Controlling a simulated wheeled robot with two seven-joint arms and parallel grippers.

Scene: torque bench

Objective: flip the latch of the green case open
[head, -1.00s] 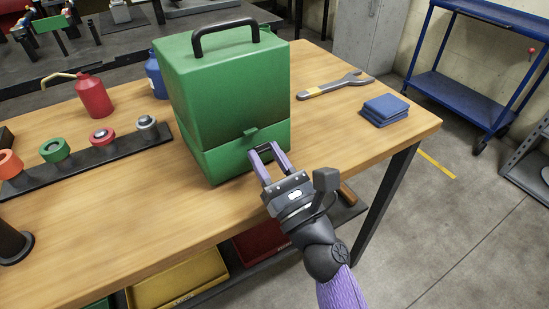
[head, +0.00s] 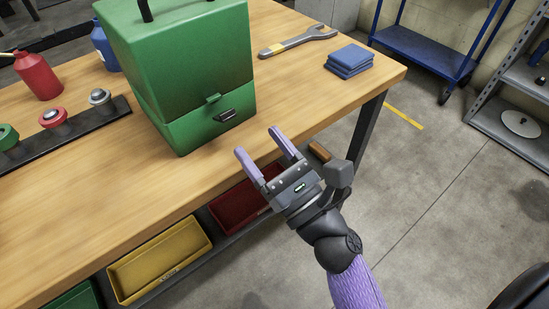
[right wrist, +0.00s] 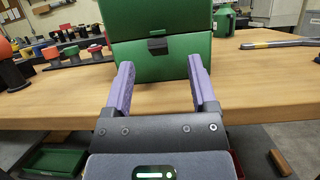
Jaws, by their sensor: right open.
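The green case (head: 185,65) stands upright on the workbench with its lid down. On its front a small green tab (head: 212,98) sits at the seam. A dark latch piece (head: 226,115) sits lower, on the bottom half, and looks apart from the tab in the head view. In the right wrist view the dark latch (right wrist: 157,47) shows ahead, between the fingers. My right gripper (head: 258,142) is open and empty, in front of the case and below its latch, touching nothing. My left gripper is not in view.
On the wooden bench (head: 290,95), a wrench (head: 297,42) and blue pads (head: 348,61) lie right of the case. A red can (head: 37,76), a blue bottle (head: 104,46) and a dark button strip (head: 72,132) are to its left. Yellow (head: 160,262) and red bins sit below.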

